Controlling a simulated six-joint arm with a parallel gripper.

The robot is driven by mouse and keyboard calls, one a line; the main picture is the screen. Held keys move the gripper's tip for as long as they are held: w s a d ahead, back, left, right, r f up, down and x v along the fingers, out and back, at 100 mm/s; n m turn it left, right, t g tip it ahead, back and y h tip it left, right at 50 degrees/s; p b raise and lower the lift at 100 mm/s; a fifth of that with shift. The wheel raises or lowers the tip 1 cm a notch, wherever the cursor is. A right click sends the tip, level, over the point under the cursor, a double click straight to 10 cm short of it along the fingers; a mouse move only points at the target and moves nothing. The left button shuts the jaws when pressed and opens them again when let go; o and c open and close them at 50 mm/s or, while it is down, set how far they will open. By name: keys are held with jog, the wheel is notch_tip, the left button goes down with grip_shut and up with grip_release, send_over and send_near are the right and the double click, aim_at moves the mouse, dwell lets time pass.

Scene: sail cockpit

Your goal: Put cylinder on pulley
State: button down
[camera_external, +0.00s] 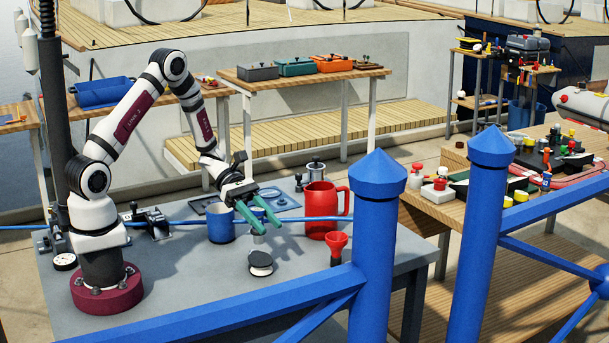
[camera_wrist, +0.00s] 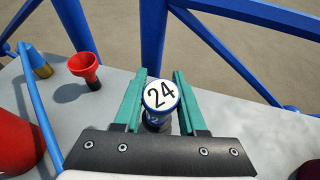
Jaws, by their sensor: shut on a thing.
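In the external view my gripper (camera_external: 270,228) points down over the grey table, and the cylinder's pale lower part (camera_external: 258,236) shows under the fingers. The pulley, seemingly the short dark and pale round piece (camera_external: 261,264), sits on the table just below. A gap seems to show between them. In the wrist view the cylinder mostly hides what is beneath it.
A blue mug (camera_external: 221,224) stands close left of my gripper. A red jug (camera_external: 322,211) and a red funnel (camera_external: 336,243) stand to the right, and a metal pot (camera_external: 316,172) behind. Blue railing (camera_external: 377,230) rises at the table's front. The table (camera_external: 200,290) is clear at front left.

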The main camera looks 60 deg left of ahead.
notch_tip(320, 180, down, 4)
jog(key=shift+w+a, duration=0.1)
jog(key=shift+c, duration=2.4)
grip_release()
jog(key=shift+f, duration=0.15)
